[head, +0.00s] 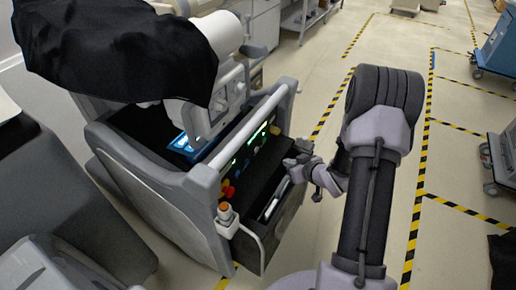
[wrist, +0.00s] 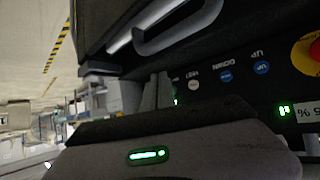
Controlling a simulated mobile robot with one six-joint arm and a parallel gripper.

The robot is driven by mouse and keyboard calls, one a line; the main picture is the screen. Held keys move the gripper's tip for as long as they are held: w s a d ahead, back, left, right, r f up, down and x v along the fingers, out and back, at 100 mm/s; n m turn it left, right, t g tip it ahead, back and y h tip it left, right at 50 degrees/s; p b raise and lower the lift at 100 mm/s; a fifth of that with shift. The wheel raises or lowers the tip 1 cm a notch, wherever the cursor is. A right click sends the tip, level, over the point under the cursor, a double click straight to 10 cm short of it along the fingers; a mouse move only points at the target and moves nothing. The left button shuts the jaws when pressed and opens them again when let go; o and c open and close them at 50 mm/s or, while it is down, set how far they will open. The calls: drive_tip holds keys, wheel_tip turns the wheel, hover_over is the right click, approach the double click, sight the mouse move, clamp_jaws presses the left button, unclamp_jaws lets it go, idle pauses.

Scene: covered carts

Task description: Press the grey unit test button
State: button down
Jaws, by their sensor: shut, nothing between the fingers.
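The grey unit (head: 155,195) stands left of my arm in the head view, with a dark control panel (head: 250,150) on its side facing my gripper. In the wrist view the panel carries a small pale grey button (wrist: 193,85) labelled TEST, beside blue DOWN (wrist: 225,76) and UP (wrist: 261,67) buttons. The labels read upside down. My gripper (head: 290,162) is at the right end of the panel. Its fingers (wrist: 158,92) are shut and empty, just left of the TEST button in the wrist view. I cannot tell whether they touch the panel.
A red emergency knob on yellow (wrist: 312,52) is at the right of the panel in the wrist view. A light rail (head: 245,125) runs above the panel. A black cover (head: 115,50) drapes over the unit's upper part. Floor right of my arm is mostly clear.

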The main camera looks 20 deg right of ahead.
sight(257, 150)
drive_tip(key=shift+w+a+b, duration=0.2)
drive_tip(key=shift+w+a, duration=0.7)
drive_tip(key=shift+w, duration=0.25)
drive_tip(key=shift+w+a+b, duration=0.15)
drive_tip(key=shift+w+a, duration=0.75)
drive_tip(key=shift+w, duration=0.25)
drive_tip(key=shift+w+a+b, duration=0.2)
drive_tip(key=shift+w+a, duration=0.7)
drive_tip(key=shift+w, duration=0.25)
drive_tip(key=shift+w+a, duration=0.25)
drive_tip(key=shift+w, duration=0.1)
drive_tip(key=shift+w+a+b, duration=0.25)
drive_tip(key=shift+w+b, duration=0.1)
drive_tip(key=shift+b, duration=0.05)
drive_tip(key=shift+s, duration=0.1)
idle(0.4)
drive_tip(key=shift+s+d, duration=0.5)
drive_tip(key=shift+s, duration=0.1)
